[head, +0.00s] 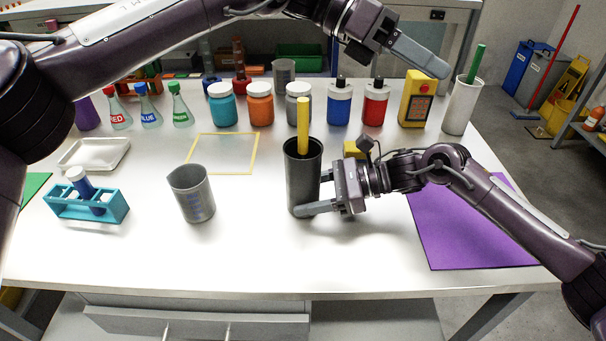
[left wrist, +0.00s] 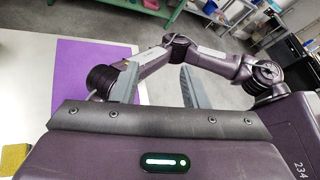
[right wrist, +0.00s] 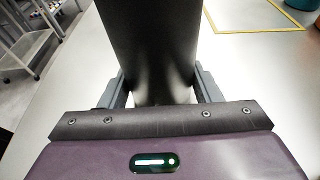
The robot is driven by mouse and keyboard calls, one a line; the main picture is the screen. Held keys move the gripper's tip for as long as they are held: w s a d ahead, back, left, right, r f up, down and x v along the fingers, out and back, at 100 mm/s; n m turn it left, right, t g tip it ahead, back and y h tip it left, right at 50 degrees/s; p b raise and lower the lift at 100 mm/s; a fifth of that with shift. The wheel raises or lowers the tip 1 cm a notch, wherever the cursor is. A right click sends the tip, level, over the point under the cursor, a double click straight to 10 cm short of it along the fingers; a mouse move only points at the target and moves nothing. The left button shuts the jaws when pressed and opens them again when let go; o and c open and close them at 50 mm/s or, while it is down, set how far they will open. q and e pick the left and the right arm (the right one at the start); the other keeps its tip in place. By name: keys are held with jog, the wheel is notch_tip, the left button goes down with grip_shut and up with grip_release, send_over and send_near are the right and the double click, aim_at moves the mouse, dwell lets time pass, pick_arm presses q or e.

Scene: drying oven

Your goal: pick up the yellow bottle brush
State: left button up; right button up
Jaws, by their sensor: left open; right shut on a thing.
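The yellow bottle brush (head: 303,122) stands upright in a dark grey cylindrical holder (head: 303,180) on the table in the head view. Only its yellow handle shows above the rim; the rest is hidden inside. My right gripper (head: 312,195) is shut on the lower part of the holder from the right. In the right wrist view the holder (right wrist: 150,45) fills the space between the fingers. My left gripper (head: 418,55) is open and empty, high over the back right of the table, away from the brush. In the left wrist view its fingers (left wrist: 160,82) are apart.
A grey beaker (head: 193,195) stands left of the holder. Behind are several jars and bottles, a yellow device (head: 415,98) and a white holder with a green handle (head: 461,105). A purple mat (head: 470,230) lies to the right. The front of the table is clear.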

pick_arm(q)
jog(key=a+f+m+t+y, duration=0.1)
jog(key=a+f+t+y, duration=0.2)
jog(key=a+f+y, duration=0.3)
jog(key=w+a+r+n+t+y, duration=0.1)
jog(key=w+a+r+y, duration=0.15)
jog(key=a, duration=0.25)
jog(key=w+a+r+t+y, duration=0.1)
jog(key=a+r+t+y, duration=0.15)
jog(key=a, duration=0.35)
send_near(304, 152)
jog(key=shift+g+h, duration=0.25)
jog(key=shift+h, duration=0.05)
jog(key=shift+w+d+f, duration=0.2)
jog(key=shift+f, duration=0.65)
jog(key=shift+w+d+f, duration=0.2)
jog(key=shift+f, duration=0.7)
jog(key=shift+w+d+f, duration=0.15)
jog(key=shift+w+f, duration=0.05)
jog(key=shift+f, duration=0.65)
jog(key=shift+c, duration=0.3)
grip_shut()
